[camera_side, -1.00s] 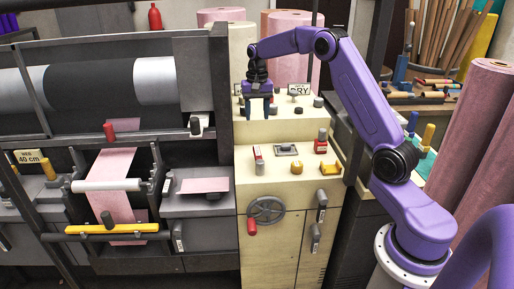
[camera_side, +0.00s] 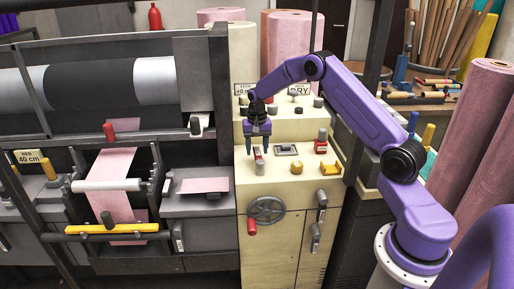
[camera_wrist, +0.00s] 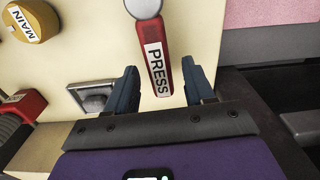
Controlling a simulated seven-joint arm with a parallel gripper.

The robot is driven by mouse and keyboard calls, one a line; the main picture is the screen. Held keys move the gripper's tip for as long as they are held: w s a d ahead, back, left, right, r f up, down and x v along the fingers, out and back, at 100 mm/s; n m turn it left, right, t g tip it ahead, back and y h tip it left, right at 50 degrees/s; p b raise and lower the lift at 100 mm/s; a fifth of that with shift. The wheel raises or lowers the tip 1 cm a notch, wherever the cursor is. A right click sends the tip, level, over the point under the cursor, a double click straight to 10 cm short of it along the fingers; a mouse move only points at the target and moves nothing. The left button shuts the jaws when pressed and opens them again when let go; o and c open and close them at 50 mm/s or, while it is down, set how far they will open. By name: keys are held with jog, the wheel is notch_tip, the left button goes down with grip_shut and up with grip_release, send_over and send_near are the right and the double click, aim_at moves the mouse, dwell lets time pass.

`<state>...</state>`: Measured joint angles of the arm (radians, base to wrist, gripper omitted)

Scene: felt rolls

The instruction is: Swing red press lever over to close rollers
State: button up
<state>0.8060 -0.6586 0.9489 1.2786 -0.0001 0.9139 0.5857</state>
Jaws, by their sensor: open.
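The red press lever (camera_side: 258,153) stands on the cream console's sloping top, with a grey round end. In the wrist view the lever (camera_wrist: 154,50) carries a white PRESS label. My gripper (camera_side: 257,149) is open right at the lever, pointing down. In the wrist view its two blue fingers (camera_wrist: 159,68) sit on either side of the lever, with gaps on both sides and no visible contact. A white roller (camera_side: 105,185) with pink felt (camera_side: 112,165) running past it is in the machine at the left. I cannot tell the gap between the rollers.
A grey square switch plate (camera_side: 286,150), a red control (camera_side: 321,143) and a yellow MAIN knob (camera_side: 330,168) lie right of the lever. A handwheel (camera_side: 266,210) is on the console front. Several knobs and a DRY sign (camera_side: 298,90) stand behind.

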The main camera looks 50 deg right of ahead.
grip_shut()
